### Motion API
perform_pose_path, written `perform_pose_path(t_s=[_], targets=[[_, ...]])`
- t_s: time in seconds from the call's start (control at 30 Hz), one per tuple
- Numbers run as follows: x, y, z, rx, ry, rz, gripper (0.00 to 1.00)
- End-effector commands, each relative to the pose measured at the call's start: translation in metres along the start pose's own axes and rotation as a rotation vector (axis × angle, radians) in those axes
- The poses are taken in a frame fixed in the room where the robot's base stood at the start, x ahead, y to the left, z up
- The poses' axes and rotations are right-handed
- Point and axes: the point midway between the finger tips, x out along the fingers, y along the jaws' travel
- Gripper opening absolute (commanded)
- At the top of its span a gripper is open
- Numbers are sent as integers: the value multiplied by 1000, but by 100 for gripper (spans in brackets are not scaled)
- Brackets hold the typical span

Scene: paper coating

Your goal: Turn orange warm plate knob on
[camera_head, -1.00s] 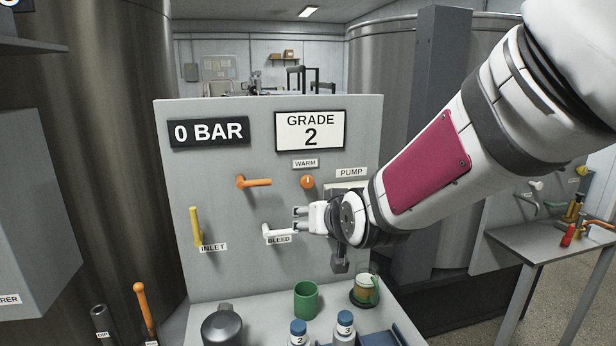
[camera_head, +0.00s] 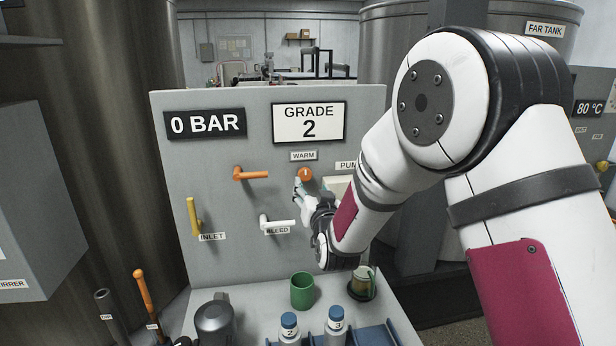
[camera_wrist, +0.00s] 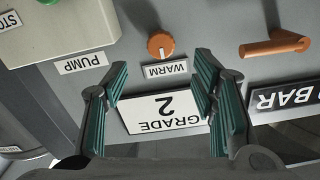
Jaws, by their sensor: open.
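The orange WARM knob (camera_head: 305,174) is a small round dial on the grey panel, just below the WARM label (camera_head: 303,155). A light line on its face points about straight up in the head view. My gripper (camera_head: 299,188) is just below and in front of the knob, its fingers pointing toward the panel. In the wrist view, which is upside down, the knob (camera_wrist: 161,45) lies beyond the gap between the teal-padded fingers (camera_wrist: 158,85). The fingers are spread and empty, apart from the knob.
An orange lever (camera_head: 250,174) is left of the knob and a white BLEED lever (camera_head: 275,222) is below left. The yellow INLET lever (camera_head: 193,215) is farther left. The PUMP box (camera_wrist: 50,25) is beside the knob. A green cup (camera_head: 302,291) and bottles (camera_head: 289,328) stand below.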

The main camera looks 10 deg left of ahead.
Motion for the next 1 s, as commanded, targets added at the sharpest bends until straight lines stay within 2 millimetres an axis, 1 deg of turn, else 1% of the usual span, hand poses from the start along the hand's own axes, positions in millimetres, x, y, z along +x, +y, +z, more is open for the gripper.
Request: perform_pose_path(t_s=[0.03,0.2,0.3,0.43,0.6,0.93,0.97,1.0], targets=[[11,0,0,0,1,1,53],[44,1,1,0,0,1,53],[60,1,0,0,0,1,53],[77,0,0,0,0,1,53],[88,0,0,0,-1,0,53],[91,0,0,0,-1,0,53],[91,0,0,0,-1,0,46],[91,0,0,0,-1,0,37]])
